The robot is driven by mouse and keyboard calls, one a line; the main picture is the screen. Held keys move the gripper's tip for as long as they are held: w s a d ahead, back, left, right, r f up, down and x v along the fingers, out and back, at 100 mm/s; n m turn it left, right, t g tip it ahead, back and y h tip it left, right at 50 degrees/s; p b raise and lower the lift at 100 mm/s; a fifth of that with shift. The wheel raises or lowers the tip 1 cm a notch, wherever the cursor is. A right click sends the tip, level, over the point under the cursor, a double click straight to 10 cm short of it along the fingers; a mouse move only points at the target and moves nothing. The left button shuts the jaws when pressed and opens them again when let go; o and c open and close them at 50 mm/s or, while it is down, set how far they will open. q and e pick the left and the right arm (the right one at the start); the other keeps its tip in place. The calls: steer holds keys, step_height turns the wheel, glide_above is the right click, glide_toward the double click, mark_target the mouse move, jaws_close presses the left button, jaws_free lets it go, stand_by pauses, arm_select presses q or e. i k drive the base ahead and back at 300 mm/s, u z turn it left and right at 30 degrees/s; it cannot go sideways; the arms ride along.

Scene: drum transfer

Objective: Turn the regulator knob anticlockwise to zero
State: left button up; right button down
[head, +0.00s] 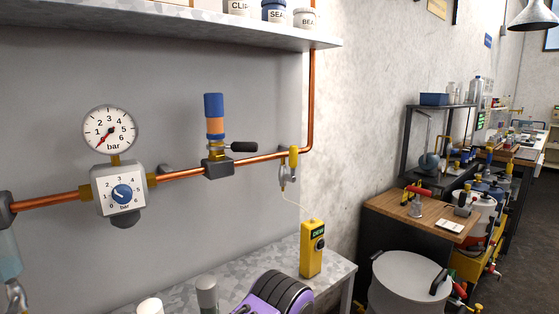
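The regulator (104,206) is a pale square box on the copper pipe, at the left of the head view. Its round blue knob (123,194) sits on a white face with a scale from 0 to 6 bar. The knob's pointer is too small to read surely. Above it, a round white pressure gauge (110,129) has a red needle pointing down and left, near the low end of its scale. Neither of my grippers shows in this view, and nothing touches the knob.
A valve with a blue and orange cap and black lever (243,147) stands right of the regulator. A shelf (180,37) overhangs above. Below are a yellow handheld device (311,250) on a bench (342,268) and a purple and black object (274,297). Space before the knob looks clear.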

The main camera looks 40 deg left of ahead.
mark_target(122, 194)
steer(key=u, duration=2.25)
